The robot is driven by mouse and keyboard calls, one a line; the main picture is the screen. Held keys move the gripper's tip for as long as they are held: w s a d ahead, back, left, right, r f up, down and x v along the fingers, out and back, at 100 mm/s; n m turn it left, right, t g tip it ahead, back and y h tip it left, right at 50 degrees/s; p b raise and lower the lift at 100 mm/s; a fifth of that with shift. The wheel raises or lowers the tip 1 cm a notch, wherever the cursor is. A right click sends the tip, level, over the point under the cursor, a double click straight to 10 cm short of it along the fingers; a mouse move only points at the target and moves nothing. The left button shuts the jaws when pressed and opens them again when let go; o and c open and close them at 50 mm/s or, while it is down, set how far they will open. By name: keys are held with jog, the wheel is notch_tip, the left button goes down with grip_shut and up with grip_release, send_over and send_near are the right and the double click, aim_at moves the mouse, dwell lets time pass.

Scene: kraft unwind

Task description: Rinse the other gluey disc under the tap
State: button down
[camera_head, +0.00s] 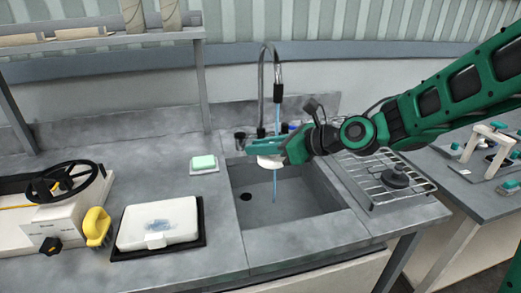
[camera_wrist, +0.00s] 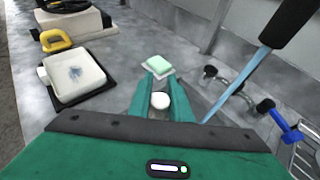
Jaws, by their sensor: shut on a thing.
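My gripper (camera_head: 266,148) is over the sink (camera_head: 309,206), shut on a small white disc (camera_head: 270,162). In the wrist view the disc (camera_wrist: 161,100) sits between the green fingers. The tap (camera_head: 278,92) is running. A thin blue stream (camera_head: 277,125) falls from it close to my gripper, and more water shows below the disc. In the wrist view the stream (camera_wrist: 240,84) passes to the right of the disc; I cannot tell from the head view whether it touches it. Any glue on the disc is too small to see.
A green sponge (camera_head: 204,162) lies on a white dish left of the sink. A white box with a blue smear (camera_head: 157,222) sits on a black tray. A yellow-handled item (camera_head: 97,227) stands beside it. A drying rack (camera_head: 385,180) holding a dark disc (camera_head: 396,176) is right of the sink.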

jog(key=w+f, duration=0.2)
jog(key=w, duration=0.9)
jog(key=shift+a, duration=0.3)
jog(key=shift+f, duration=0.1)
dwell(0.4)
jog(key=shift+d, duration=0.1)
jog(key=shift+d, duration=0.5)
jog(key=shift+a, duration=0.25)
jog(key=shift+a, duration=0.4)
jog(key=shift+d, duration=0.25)
jog(key=shift+d, duration=0.35)
